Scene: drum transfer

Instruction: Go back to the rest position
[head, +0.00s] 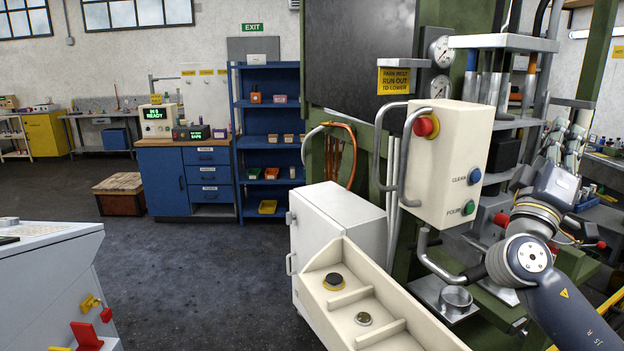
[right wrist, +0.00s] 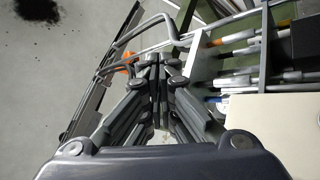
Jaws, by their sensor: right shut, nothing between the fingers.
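My right gripper (head: 568,138) is raised at the right side of the head view, to the right of the cream control box (head: 448,165). It points up and away from me. In the right wrist view my right gripper (right wrist: 160,72) has its fingers together with nothing between them. The control box carries a red knob (head: 426,126), a blue button (head: 474,177) and a green button (head: 468,208). My left gripper is not in either view.
A green press frame with a cream tray (head: 345,297) and a white cabinet (head: 338,225) stands close in front. Bent metal handles (head: 390,150) jut from the control box. A grey console (head: 50,280) is at the left. Open floor (head: 190,290) lies between.

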